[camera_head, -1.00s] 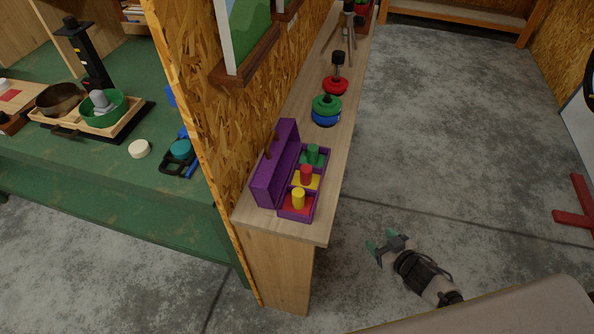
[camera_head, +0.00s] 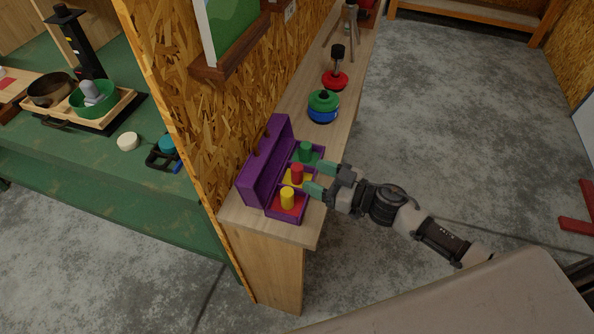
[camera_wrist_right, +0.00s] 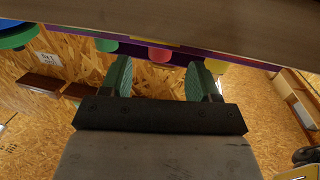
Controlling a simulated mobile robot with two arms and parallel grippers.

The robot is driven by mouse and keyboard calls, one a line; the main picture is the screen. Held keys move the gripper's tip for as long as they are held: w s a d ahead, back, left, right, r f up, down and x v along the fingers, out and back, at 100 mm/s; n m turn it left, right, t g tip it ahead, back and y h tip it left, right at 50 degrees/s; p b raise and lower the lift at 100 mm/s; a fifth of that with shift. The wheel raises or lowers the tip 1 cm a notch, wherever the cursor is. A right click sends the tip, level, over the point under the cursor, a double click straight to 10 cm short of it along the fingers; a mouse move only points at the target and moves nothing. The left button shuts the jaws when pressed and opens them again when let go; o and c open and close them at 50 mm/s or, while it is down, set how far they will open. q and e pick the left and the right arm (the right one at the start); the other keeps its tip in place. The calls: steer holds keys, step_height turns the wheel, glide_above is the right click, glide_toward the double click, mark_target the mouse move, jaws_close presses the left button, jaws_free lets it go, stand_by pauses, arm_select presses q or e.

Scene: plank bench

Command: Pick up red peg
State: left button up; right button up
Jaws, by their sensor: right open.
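The red peg (camera_head: 297,173) stands upright in the yellow-floored middle compartment of a purple box (camera_head: 249,186) on the narrow plank bench. A yellow peg (camera_head: 287,197) stands in the red-floored compartment nearer me, and a green peg (camera_head: 305,150) in the green-floored one farther away. My right gripper (camera_head: 316,178) is open and empty at the box's right side, its green fingertips pointing toward the red peg but apart from it. In the right wrist view the red peg (camera_wrist_right: 159,55) shows between and beyond the open fingers (camera_wrist_right: 157,76), its upper part cut by the purple edge. My left gripper is out of view.
A stack of green and blue rings (camera_head: 323,107) and a red object (camera_head: 335,80) stand farther along the bench (camera_head: 292,100). A chipboard wall (camera_head: 185,110) rises behind the box. Open concrete floor lies to the right.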

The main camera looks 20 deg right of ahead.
mark_target(301, 168)
steer(key=x, duration=0.2)
steer(key=r+p+x, duration=0.1)
steer(key=x, duration=0.1)
steer(key=shift+w+a+f, duration=0.15)
steer(key=shift+w+a, duration=0.2)
steer(key=shift+s, duration=0.1)
steer(key=c, duration=1)
steer(key=shift+d, duration=0.1)
